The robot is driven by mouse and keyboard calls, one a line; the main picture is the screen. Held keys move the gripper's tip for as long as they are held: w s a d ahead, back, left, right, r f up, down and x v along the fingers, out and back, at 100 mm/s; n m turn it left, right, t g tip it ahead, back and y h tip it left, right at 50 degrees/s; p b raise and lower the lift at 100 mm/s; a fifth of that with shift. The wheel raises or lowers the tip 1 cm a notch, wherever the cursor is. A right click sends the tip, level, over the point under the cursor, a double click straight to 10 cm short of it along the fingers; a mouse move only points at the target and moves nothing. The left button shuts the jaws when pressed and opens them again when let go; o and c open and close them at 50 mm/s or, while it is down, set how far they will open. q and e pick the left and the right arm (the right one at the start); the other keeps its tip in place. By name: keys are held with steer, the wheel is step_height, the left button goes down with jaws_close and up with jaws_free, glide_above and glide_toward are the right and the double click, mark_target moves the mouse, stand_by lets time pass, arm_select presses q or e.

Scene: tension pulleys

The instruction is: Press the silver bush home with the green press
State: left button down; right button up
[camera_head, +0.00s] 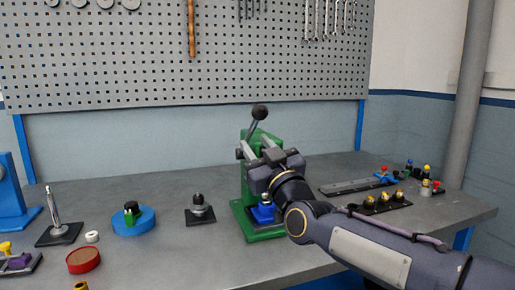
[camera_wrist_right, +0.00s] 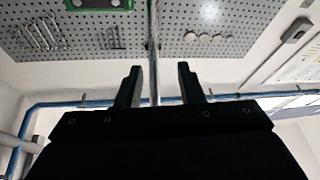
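The green press (camera_head: 249,205) stands near the table's middle, its lever with a black knob (camera_head: 259,112) raised above it. A blue block (camera_head: 264,213) sits low in the press on its base. I cannot make out a silver bush there; my right arm hides part of the press. My right gripper (camera_head: 266,156) is in front of the press's upper part. In the right wrist view the right gripper (camera_wrist_right: 158,85) has its fingers apart. A thin rod (camera_wrist_right: 153,45) shows between them, apparently untouched; I cannot tell if it is the lever. My left gripper is out of view.
A silver and black part on a dark plate (camera_head: 200,210) is left of the press. Further left are a blue disc (camera_head: 134,221), a red dish (camera_head: 83,260) and a silver pin on a dark base (camera_head: 55,232). Dark strips with small parts (camera_head: 380,203) lie right. A pegboard (camera_head: 130,60) stands behind.

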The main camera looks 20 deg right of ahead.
steer(key=b+v, duration=0.1)
steer(key=v, duration=0.6)
steer(key=shift+s+f, duration=0.2)
steer(key=shift+s, duration=0.15)
steer(key=shift+d, duration=0.1)
